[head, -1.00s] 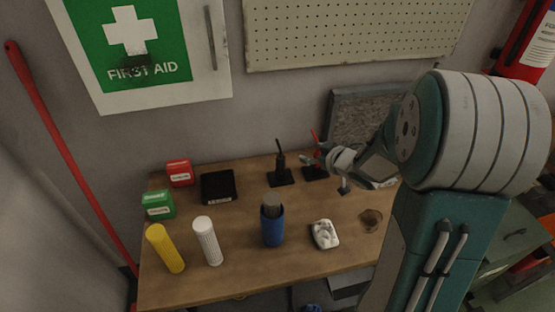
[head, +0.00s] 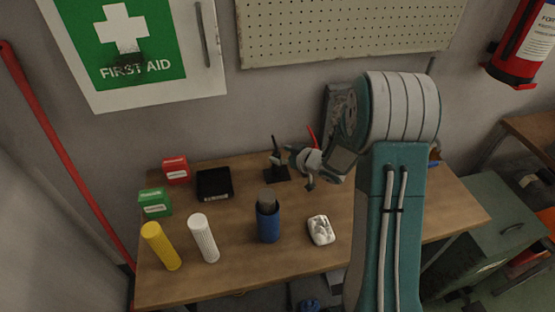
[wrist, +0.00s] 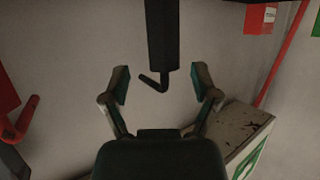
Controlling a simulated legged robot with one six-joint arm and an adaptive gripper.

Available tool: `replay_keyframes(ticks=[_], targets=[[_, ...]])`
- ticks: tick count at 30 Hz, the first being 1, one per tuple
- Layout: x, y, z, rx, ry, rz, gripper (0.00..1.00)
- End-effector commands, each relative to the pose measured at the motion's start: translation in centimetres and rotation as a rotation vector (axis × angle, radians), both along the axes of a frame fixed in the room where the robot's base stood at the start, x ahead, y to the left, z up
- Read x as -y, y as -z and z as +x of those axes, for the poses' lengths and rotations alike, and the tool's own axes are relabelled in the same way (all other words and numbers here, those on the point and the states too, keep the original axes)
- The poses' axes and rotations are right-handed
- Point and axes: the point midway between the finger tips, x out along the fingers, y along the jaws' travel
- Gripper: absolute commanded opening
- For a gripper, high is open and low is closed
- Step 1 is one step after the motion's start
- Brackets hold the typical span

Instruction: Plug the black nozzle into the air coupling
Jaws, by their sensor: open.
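The black nozzle (head: 274,145) stands upright on a dark square base (head: 277,175) near the back of the wooden table. In the wrist view the black nozzle (wrist: 162,35) comes from the top edge, and its bent, hooked tip shows between my fingers. My gripper (head: 292,165) is at the right of the nozzle in the head view. In the wrist view my gripper (wrist: 158,83) is open, with a gap between each finger and the nozzle; depth is hard to judge. I cannot single out the air coupling.
A red tool (head: 312,135) stands behind my gripper; red parts (wrist: 18,125) show at left in the wrist view. A black box (head: 214,184), blue holder (head: 268,222), white tray (head: 321,230), white cylinder (head: 203,238) and yellow cylinder (head: 161,246) are on the table (head: 225,275).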

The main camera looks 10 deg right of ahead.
Motion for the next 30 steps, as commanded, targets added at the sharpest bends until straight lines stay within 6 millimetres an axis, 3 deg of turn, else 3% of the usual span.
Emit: replay_keyframes(ticks=[4, 11, 12, 15, 17, 30], targets=[[-0.87, 0.58, 1.14, -0.001, -0.001, 0.0, 0.78], [-0.91, 0.64, 1.28, -0.001, 0.001, -0.001, 0.78], [-0.91, 0.64, 1.28, -0.001, 0.001, -0.001, 0.69], [-0.88, 0.63, 1.27, 0.0, 0.001, 0.0, 0.25], [-0.88, 0.63, 1.27, 0.0, 0.001, 0.0, 0.0], [-0.89, 0.44, 1.28, 0.0, 0.001, 0.0, 0.0]])
